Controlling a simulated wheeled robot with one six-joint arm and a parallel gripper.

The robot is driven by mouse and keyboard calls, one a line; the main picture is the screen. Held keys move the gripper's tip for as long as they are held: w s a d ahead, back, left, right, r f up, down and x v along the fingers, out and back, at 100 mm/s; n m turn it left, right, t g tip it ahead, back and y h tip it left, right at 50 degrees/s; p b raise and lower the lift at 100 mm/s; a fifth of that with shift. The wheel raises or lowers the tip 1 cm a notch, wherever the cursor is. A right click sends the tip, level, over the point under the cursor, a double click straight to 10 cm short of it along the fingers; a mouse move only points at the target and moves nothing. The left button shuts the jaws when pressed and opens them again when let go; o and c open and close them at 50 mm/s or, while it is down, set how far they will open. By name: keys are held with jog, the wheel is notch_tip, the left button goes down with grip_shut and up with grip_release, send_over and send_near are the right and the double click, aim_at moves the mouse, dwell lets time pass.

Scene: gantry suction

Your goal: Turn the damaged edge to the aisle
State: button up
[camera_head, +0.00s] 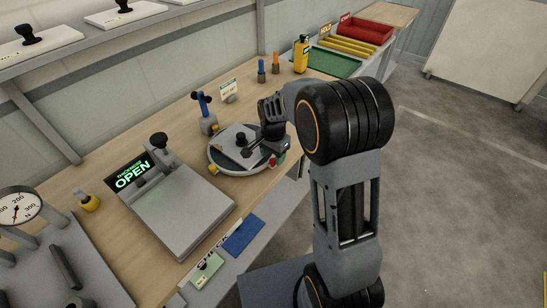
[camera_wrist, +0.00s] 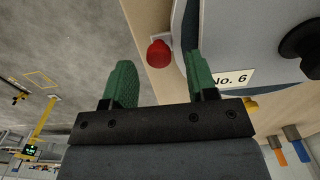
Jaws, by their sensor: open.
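A round turntable (camera_head: 217,162) stands on the wooden bench, its rim also showing in the wrist view. A grey plate (camera_head: 232,134) with a black knob (camera_head: 241,141) lies on it. In the wrist view the plate (camera_wrist: 245,35) carries a "No. 6" label (camera_wrist: 232,78). A red knob (camera_head: 272,162) sits at the turntable's aisle-side edge. In the wrist view the red knob (camera_wrist: 159,53) appears beyond and between my green fingertips. My gripper (camera_wrist: 160,78) is open and empty. It hangs over the turntable's right side in the head view. I cannot make out a damaged edge.
A press-like fixture (camera_head: 178,205) with an "OPEN" display stands left of the turntable. A blue-handled clamp (camera_head: 205,112) stands behind it. Blue and orange pegs, a yellow bottle (camera_head: 301,54) and coloured trays (camera_head: 335,62) lie farther along. The aisle floor (camera_head: 450,190) is clear.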

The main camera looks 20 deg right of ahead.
jog(key=shift+f, duration=0.85)
jog(key=shift+c, duration=0.4)
grip_shut()
